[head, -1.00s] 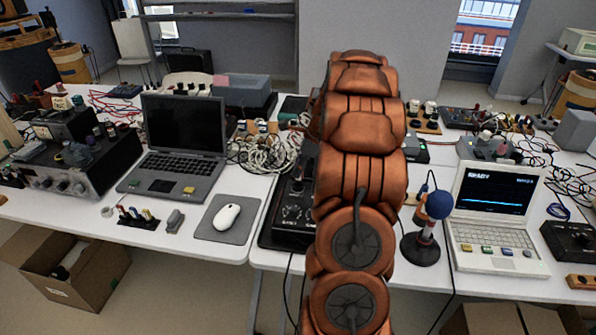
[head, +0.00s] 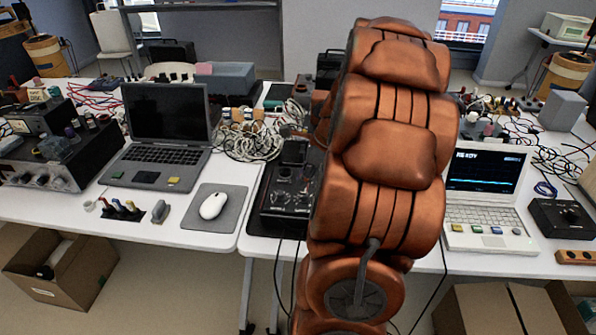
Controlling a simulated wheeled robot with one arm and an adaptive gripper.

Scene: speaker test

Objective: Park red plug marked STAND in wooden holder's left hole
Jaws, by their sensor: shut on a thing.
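A small wooden block with dark holes (head: 576,257), which looks like the wooden holder, lies at the right edge of the table in the head view. Its holes look empty, but it is small and partly cut off by the picture edge. My gripper is hidden behind the large orange links of my own arm, which fill the middle of the view. I cannot make out a red plug marked STAND, and whatever my gripper holds is hidden too.
A white laptop (head: 490,215) and a black knob box (head: 562,217) stand near the wooden block. A black control box (head: 290,195), mouse mat (head: 216,221), dark laptop (head: 160,150) and small plug rack (head: 122,211) are left of my arm. Cables clutter the back.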

